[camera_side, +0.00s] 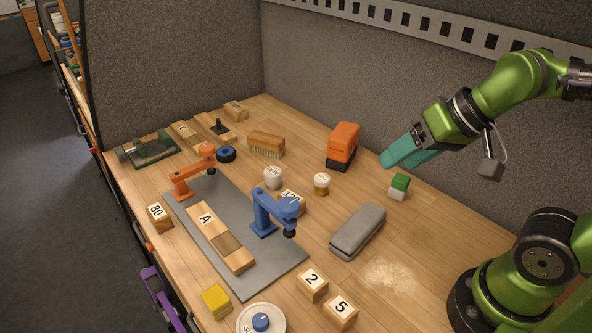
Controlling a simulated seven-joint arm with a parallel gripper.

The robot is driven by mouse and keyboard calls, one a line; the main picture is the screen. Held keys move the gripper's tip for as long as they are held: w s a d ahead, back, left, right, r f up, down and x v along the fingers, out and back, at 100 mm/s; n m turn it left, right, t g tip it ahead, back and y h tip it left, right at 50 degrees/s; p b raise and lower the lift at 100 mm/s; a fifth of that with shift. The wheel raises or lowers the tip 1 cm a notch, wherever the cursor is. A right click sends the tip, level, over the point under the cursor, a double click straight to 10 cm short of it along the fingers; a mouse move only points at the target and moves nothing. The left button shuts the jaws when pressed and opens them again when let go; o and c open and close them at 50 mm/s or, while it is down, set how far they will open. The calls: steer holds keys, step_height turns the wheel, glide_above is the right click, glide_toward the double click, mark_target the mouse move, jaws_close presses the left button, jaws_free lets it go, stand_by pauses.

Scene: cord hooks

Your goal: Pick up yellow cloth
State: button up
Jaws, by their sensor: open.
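A small, yellow, block-shaped thing (216,301) lies at the front left of the wooden table, near the table's edge. It is the only plainly yellow thing that could be the yellow cloth; from here I cannot tell whether it is folded cloth. My gripper (396,158), with teal fingers, is at the upper right, above the table's back right area. It is open and holds nothing. It is far from the yellow thing, across the table.
A white round container with a blue knob (261,321) stands beside the yellow thing. An orange arm-like device (184,191) and a blue one (265,222) stand on a grey mat (285,259). Number blocks (312,284), a grey case-like thing (358,231) and a green-white block (399,186) lie around.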

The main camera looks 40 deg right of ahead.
steer(key=w+a+f+n+g, duration=0.1)
steer(key=w+a+n+g, duration=0.15)
steer(key=a, duration=0.45)
steer(key=w+a+f+n+g, duration=0.2)
steer(key=w+a, duration=0.2)
steer(key=a, duration=0.4)
steer(key=h, duration=0.2)
glide_above(215, 296)
steer(key=shift+m+g, duration=0.35)
steer(key=shift+m, duration=0.1)
steer(key=f, duration=1.4)
steer(key=shift+s, duration=0.4)
steer(key=shift+w+f, duration=0.2)
steer(key=shift+f, duration=1.35)
steer(key=shift+w+f, duration=0.2)
steer(key=shift+f, duration=1.35)
steer(key=c, duration=0.7)
